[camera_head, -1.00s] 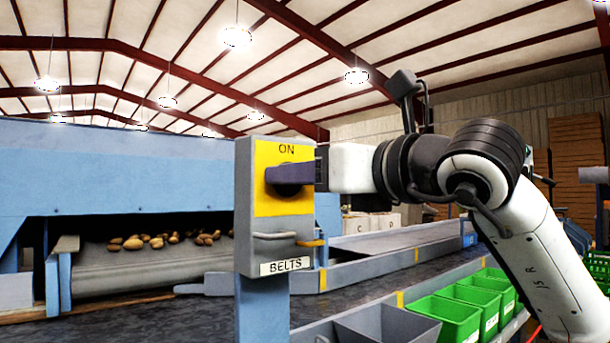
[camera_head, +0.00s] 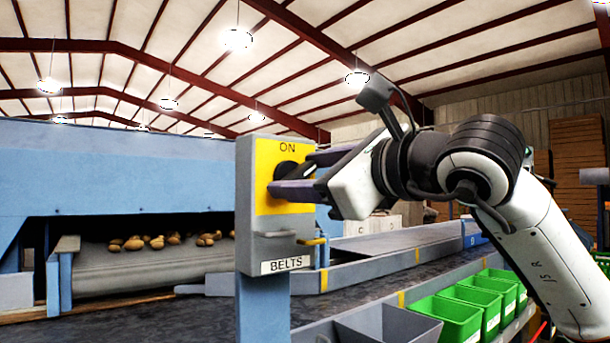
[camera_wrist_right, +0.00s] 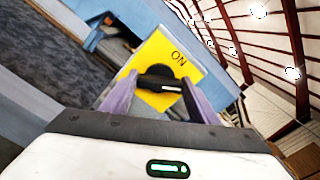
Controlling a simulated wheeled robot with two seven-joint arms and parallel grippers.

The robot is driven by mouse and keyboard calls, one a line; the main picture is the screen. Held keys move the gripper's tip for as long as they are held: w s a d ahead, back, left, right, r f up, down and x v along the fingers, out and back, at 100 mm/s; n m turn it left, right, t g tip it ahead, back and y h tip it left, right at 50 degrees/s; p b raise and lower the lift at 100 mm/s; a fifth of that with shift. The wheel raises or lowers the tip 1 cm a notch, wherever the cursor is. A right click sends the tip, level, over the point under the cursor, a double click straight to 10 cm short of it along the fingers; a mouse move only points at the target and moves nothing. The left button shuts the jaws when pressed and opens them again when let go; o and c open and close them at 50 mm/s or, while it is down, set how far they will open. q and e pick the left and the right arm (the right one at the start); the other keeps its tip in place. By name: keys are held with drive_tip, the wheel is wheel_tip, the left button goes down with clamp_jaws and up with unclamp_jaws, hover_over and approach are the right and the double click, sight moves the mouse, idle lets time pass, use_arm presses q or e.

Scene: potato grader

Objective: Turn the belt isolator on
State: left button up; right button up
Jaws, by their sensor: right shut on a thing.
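The belt isolator is a grey box (camera_head: 245,205) on a blue post, with a yellow plate (camera_head: 264,160) marked ON at its top and a BELTS label below. Its round black knob (camera_head: 288,170) is partly hidden by my fingers. My right gripper (camera_head: 296,177) comes in from the right, rolled at a slant, with its purple fingers on either side of the knob. In the right wrist view the knob's black handle bar (camera_wrist_right: 160,83), with a pale mark at one end, lies between the two fingertips (camera_wrist_right: 158,88). My left gripper is out of view.
A grey padlock hasp (camera_head: 275,236) is on the box below the plate. A conveyor with potatoes (camera_head: 155,242) lies behind at left. Green bins (camera_head: 450,318) and a grey bin (camera_head: 385,325) stand at lower right, below my right arm.

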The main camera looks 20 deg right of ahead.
drive_tip(key=n, duration=0.6)
drive_tip(key=shift+a+f+n, duration=0.1)
drive_tip(key=shift+n, duration=0.2)
drive_tip(key=n, duration=0.2)
drive_tip(key=shift+f+n, duration=0.1)
drive_tip(key=shift+n, duration=1.1)
drive_tip(key=o, duration=1)
drive_tip(key=shift+o, duration=0.2)
drive_tip(key=shift+s, duration=0.1)
drive_tip(key=v, duration=1)
